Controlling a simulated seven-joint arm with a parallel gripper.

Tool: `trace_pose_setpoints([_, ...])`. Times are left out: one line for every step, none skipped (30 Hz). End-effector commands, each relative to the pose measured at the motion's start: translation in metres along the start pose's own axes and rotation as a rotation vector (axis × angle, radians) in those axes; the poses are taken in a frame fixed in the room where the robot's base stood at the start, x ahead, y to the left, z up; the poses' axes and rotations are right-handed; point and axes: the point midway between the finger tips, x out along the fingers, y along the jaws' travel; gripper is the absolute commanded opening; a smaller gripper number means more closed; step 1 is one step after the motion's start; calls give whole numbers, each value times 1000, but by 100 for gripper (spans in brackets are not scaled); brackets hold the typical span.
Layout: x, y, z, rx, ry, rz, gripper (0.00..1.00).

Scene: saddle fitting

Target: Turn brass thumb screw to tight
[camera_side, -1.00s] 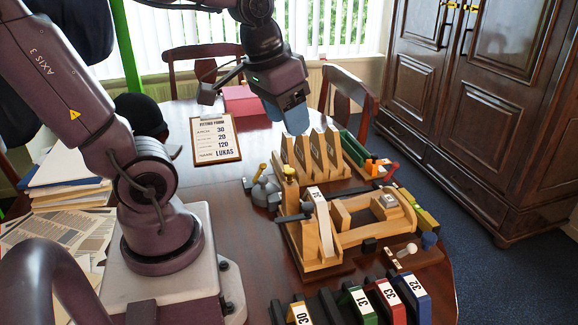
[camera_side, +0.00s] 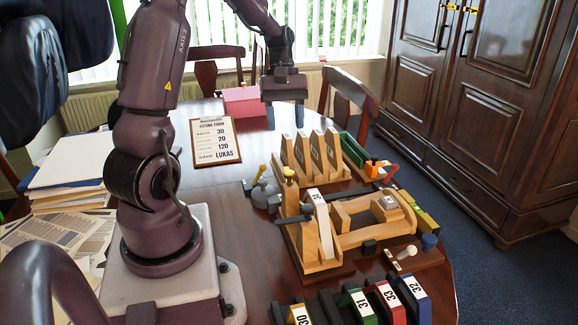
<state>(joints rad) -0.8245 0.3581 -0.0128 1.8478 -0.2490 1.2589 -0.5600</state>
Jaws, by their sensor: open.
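A rack of upright wooden plates (camera_side: 315,152) stands between my gripper and the fixture. A grey dome-shaped piece with a yellow handle (camera_side: 262,172) is left of the screw. A clipboard (camera_side: 215,142) lies farther left. Numbered coloured blocks (camera_side: 385,298) line the near edge.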

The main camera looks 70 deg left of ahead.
Motion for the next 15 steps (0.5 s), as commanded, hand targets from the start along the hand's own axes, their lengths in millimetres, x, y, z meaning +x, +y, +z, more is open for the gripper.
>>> trace_pose_setpoints([12,0,0,0,-5,-3,52])
trace_pose_setpoints([18,0,0,0,-5,-4,52])
trace_pose_setpoints([27,-1,1,0,-5,-4,52])
trace_pose_setpoints([34,-1,1,0,-5,-4,52])
trace_pose_setpoints([40,-1,0,1,-4,-4,52])
trace_pose_setpoints([49,-1,1,1,-4,-4,52])
trace_pose_setpoints([55,-1,1,1,-3,-4,52])
trace_pose_setpoints([61,-1,1,1,-4,-5,52])
trace_pose_setpoints([68,-1,0,2,-3,-4,52])
trace_pose_setpoints([73,-1,0,2,-2,-4,52])
trace_pose_setpoints([78,-1,1,2,-3,-5,52])
trace_pose_setpoints([83,-1,0,3,-1,-3,52])
trace_pose_setpoints([87,0,0,3,-1,-3,52])
trace_pose_setpoints([91,-1,0,2,0,-3,52])
trace_pose_setpoints([94,-1,0,2,-1,-4,52])
